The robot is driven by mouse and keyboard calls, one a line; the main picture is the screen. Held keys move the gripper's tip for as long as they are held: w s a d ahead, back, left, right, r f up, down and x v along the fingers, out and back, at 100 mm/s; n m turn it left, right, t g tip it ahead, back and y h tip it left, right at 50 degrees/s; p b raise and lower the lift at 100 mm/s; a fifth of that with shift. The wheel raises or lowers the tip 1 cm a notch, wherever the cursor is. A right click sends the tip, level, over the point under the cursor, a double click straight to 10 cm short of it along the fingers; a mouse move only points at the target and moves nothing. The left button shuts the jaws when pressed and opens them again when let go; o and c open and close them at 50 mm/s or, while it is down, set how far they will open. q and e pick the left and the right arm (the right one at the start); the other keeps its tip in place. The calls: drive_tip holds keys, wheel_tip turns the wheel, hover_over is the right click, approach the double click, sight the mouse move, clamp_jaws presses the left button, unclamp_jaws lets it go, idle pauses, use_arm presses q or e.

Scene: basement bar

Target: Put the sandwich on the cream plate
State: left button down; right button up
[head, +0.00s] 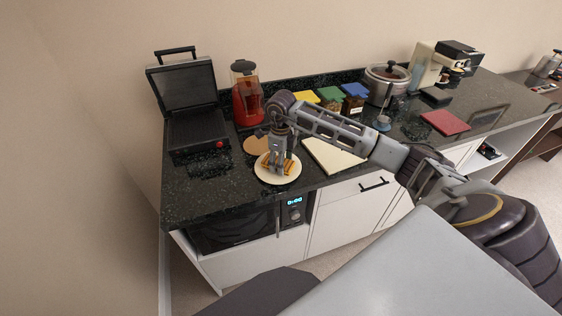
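The cream plate (279,180) lies on the dark counter near its front edge. The toasted brown sandwich (289,168) shows within the plate's outline, partly hidden by my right gripper. My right gripper (277,163) points down at the sandwich, with its fingers at or just over it. The view is too small to tell whether the fingers are shut on the sandwich or apart from it. My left gripper is not in view.
An open panini press (196,130) stands at the left, a red blender (247,95) behind the plate. A round wooden board (257,145) and a pale cutting board (334,157) lie close to the plate. A slow cooker (387,86) and coffee machine (428,66) stand further right.

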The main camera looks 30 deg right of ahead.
drive_tip(key=o, duration=0.3)
drive_tip(key=shift+r, duration=0.3)
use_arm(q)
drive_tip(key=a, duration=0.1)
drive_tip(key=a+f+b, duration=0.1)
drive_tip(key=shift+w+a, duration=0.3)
use_arm(e)
wheel_tip(320, 180, up, 12)
idle(0.4)
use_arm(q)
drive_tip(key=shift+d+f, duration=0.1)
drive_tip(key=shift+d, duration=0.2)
use_arm(e)
drive_tip(key=shift+f, duration=0.1)
idle(0.3)
